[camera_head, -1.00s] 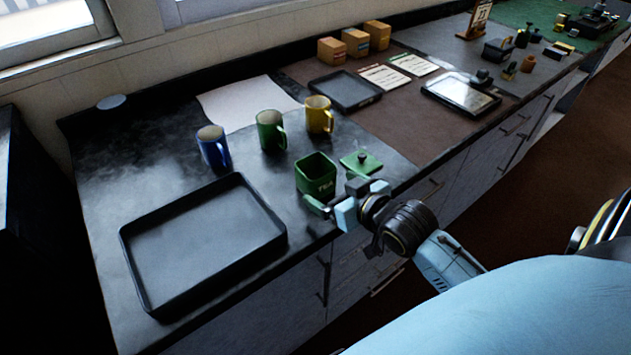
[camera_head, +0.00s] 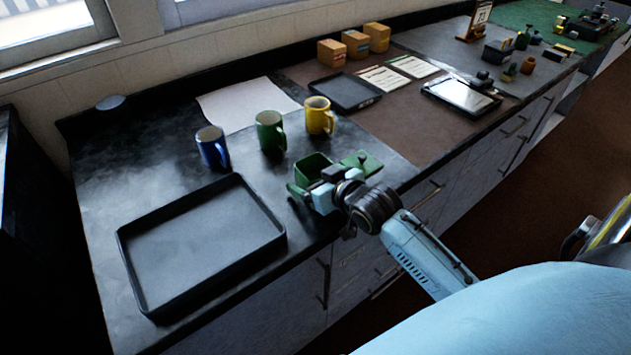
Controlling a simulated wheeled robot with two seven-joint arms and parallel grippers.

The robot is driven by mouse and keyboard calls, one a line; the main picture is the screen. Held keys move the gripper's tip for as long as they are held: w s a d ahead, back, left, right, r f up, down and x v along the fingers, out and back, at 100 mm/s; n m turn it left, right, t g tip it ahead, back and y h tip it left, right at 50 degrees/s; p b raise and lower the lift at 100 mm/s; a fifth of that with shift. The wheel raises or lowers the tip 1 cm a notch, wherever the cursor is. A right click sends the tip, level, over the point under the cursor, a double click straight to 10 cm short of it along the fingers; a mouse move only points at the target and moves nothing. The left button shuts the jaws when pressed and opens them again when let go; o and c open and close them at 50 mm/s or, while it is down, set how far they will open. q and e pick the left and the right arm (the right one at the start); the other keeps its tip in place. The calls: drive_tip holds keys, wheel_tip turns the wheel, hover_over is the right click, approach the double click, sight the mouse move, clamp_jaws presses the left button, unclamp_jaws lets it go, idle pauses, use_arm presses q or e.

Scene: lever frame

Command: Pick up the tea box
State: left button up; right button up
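The green tea box (camera_head: 311,166) stands open-topped on the dark counter, right of the black tray. Its lower front is hidden behind my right gripper. Its green lid (camera_head: 362,162) with a dark knob lies beside it on the right, partly covered by the gripper. My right gripper (camera_head: 314,186) is at the near side of the box, with its fingers spread apart. I cannot tell whether they touch the box. My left gripper is not in view.
A large empty black tray (camera_head: 203,290) lies at the left front. A blue mug (camera_head: 212,148), a green mug (camera_head: 269,132) and a yellow mug (camera_head: 318,116) stand behind the box. A smaller dark tray (camera_head: 345,92) and papers lie farther back.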

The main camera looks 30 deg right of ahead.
drive_tip(key=shift+r, duration=0.1)
drive_tip(key=c, duration=1.2)
